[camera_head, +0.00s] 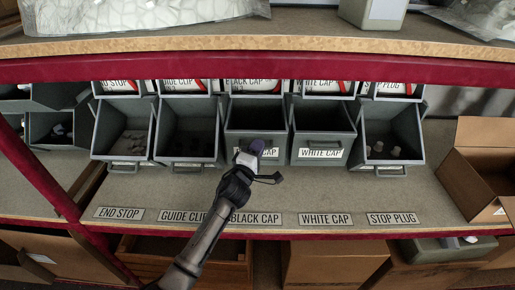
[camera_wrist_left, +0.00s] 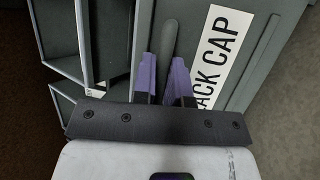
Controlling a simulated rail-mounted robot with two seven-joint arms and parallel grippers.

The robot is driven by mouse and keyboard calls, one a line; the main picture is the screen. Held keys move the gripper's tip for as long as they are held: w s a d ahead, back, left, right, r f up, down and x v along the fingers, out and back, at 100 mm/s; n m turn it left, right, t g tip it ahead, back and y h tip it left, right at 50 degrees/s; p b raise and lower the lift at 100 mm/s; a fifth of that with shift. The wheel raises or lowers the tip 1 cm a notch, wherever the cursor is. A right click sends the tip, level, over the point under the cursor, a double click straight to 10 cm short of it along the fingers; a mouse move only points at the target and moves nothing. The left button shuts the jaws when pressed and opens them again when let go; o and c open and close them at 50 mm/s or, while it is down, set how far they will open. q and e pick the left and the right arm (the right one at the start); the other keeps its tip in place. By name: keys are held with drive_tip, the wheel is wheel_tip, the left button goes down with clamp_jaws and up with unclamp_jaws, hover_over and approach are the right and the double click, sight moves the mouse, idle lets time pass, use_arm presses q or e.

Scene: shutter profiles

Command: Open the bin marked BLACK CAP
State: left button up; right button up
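The BLACK CAP bin (camera_head: 254,118) is a grey bin in the middle of the shelf row, with its front panel standing up and a dark inside above it. My left gripper (camera_head: 256,149) is at this front and covers part of its label. In the left wrist view the purple fingers (camera_wrist_left: 166,82) stand on both sides of the bin's dark bar handle (camera_wrist_left: 169,40), close against it, with a narrow gap between them. The label (camera_wrist_left: 217,55) lies to their right, partly hidden. My right gripper is not in view.
The WHITE CAP bin (camera_head: 321,136) stands close on the right with its front also up. The GUIDE CLIP bin (camera_head: 189,130), END STOP bin (camera_head: 124,132) and STOP PLUG bin (camera_head: 390,135) show their insides. A red shelf beam (camera_head: 400,68) runs above. The shelf before the bins is clear.

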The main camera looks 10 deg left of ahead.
use_arm(q)
clamp_jaws()
